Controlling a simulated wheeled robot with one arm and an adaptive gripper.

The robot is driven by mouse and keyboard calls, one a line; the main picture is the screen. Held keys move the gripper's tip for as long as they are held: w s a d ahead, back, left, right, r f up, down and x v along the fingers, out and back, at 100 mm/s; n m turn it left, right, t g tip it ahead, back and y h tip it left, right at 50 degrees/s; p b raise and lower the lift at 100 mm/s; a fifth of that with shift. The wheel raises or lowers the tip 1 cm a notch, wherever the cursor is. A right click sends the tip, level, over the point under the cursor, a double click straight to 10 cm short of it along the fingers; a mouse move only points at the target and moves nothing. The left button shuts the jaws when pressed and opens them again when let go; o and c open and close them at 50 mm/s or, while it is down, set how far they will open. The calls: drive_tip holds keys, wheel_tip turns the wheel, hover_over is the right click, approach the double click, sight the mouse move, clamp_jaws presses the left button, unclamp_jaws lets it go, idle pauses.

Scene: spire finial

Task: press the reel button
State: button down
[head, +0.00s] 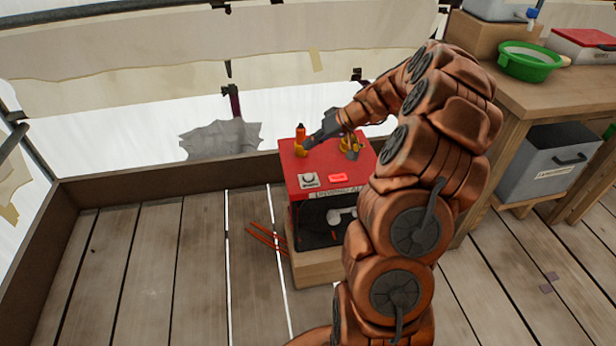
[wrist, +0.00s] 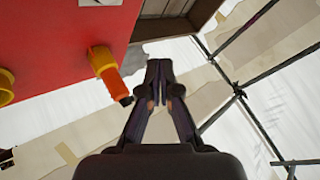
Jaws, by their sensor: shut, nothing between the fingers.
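A machine with a red top (head: 315,163) stands on a wooden block. On its top are a red, bright rectangular button (head: 338,177) at front right and a whitish round control (head: 308,180) at front left. I cannot read which is the reel button. An orange peg in a yellow collar (head: 300,135) stands at the back left; the wrist view shows it with a dark tip (wrist: 108,75). My gripper (head: 308,143) is shut and empty, just right of that peg in the head view. In the wrist view its closed fingertips (wrist: 159,66) are beside the peg, apart from it.
A second yellow fitting (head: 351,145) is on the top, partly hidden by my arm. Red rods (head: 265,236) lie on the planks at left. A wooden bench (head: 530,95) with a green basin (head: 530,62) stands at right.

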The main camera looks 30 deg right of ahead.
drive_tip(key=b, duration=0.2)
hover_over(311, 176)
wheel_tip(311, 176, down, 7)
drive_tip(key=shift+a, duration=0.1)
drive_tip(key=shift+f+b, duration=0.55)
drive_tip(key=shift+f, duration=0.35)
drive_tip(key=shift+f, duration=0.2)
idle(0.8)
drive_tip(key=shift+f+b, duration=0.25)
drive_tip(key=shift+b, duration=0.35)
drive_tip(key=shift+f+b, duration=0.4)
drive_tip(key=shift+b, duration=0.05)
idle(0.6)
drive_tip(key=shift+r, duration=0.85)
